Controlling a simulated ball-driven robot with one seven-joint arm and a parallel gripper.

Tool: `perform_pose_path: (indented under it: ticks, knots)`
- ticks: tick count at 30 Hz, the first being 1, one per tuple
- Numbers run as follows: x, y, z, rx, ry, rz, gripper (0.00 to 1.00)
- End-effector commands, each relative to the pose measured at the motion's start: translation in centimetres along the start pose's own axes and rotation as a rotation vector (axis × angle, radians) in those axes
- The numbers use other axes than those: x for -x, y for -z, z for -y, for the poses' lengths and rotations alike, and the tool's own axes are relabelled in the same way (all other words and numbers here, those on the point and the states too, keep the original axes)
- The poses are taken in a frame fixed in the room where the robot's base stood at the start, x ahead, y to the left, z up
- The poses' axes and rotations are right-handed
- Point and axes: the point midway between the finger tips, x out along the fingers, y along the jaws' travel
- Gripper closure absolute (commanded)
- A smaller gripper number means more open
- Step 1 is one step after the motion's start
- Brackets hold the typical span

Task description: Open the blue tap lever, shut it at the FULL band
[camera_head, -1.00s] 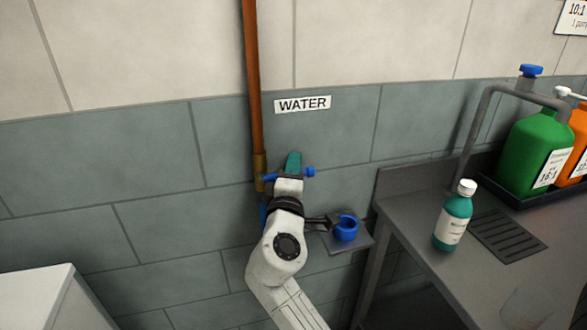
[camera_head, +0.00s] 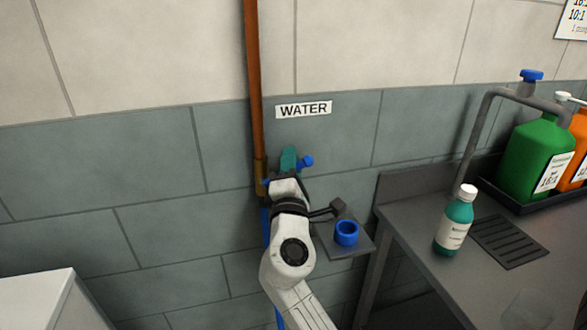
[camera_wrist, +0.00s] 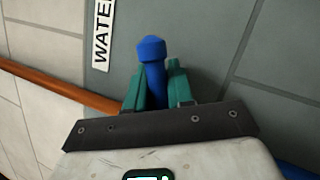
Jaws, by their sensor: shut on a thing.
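The blue tap lever (camera_head: 306,161) is at the lower end of the copper pipe, under the WATER sign (camera_head: 303,109); its rounded end points up and right. My gripper (camera_head: 289,160) is at the tap, with a teal finger showing beside the lever. In the wrist view my gripper (camera_wrist: 154,85) has its two teal fingers shut on either side of the blue lever (camera_wrist: 152,50), whose knob stands out past the fingertips. My wrist hides most of the tap body. I cannot make out a FULL band in either view.
The copper pipe (camera_head: 254,80) runs down the tiled wall. A blue ring-shaped cup (camera_head: 346,233) sits on a small grey shelf (camera_head: 360,249). At right, a metal bench holds a teal bottle (camera_head: 455,220), a drain grate (camera_head: 510,242) and a green jug (camera_head: 536,150). A white cabinet (camera_head: 40,300) stands lower left.

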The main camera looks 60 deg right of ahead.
Motion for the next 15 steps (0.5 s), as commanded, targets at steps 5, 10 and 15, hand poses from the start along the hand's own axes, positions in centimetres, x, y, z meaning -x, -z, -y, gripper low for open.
perform_pose_path:
  ticks: [5, 10, 15]
  knots:
    - [0.07, 0.11, 0.02, 0.014, -0.003, -0.005, 1.00]
    - [0.07, 0.12, 0.03, 0.012, -0.003, -0.004, 0.73]
    - [0.04, 0.08, -0.01, 0.011, -0.003, -0.003, 0.72]
